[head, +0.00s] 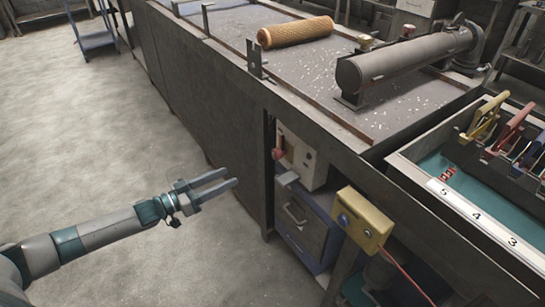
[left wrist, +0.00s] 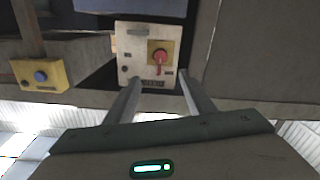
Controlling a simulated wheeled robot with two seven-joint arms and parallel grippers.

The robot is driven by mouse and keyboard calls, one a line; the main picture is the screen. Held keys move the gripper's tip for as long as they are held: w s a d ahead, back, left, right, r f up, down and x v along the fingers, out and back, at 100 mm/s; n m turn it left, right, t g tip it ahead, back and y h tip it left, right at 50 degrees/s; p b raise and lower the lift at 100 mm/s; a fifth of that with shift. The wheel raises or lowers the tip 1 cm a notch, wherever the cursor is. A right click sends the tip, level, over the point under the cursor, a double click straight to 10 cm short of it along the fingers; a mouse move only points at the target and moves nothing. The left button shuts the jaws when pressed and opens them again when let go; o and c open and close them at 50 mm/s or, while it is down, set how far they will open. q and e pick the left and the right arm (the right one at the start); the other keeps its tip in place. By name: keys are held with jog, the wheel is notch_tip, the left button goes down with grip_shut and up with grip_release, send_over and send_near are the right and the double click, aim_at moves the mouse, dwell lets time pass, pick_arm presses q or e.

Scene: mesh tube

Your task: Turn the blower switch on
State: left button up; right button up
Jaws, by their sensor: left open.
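The blower switch is a red rotary handle (head: 279,147) on a pale control box (head: 300,158) under the bench edge. In the left wrist view, the red handle (left wrist: 160,60) sits on a yellow plate on the box (left wrist: 132,38), its lever pointing down in that picture. My left gripper (head: 230,178) is open and empty. It is apart from the box, to its left in the head view, with its fingers pointing towards it. In the left wrist view, the gripper (left wrist: 159,82) has its fingertips on either side of the switch's line. My right gripper is not in view.
A yellow box (head: 362,222) with a blue button hangs right of the control box, a red cable below it. A blue-grey drawer unit (head: 303,222) stands underneath. The bench (head: 215,130) above holds an orange mesh roll (head: 295,32) and a grey tube (head: 405,60).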

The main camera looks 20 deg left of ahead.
aim_at(273, 155)
pick_arm(q)
jog(key=shift+w, duration=0.1)
jog(key=x, duration=1.7)
jog(key=shift+w+d, duration=0.1)
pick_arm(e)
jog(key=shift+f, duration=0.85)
pick_arm(q)
jog(key=shift+c, duration=0.3)
jog(key=c, duration=1)
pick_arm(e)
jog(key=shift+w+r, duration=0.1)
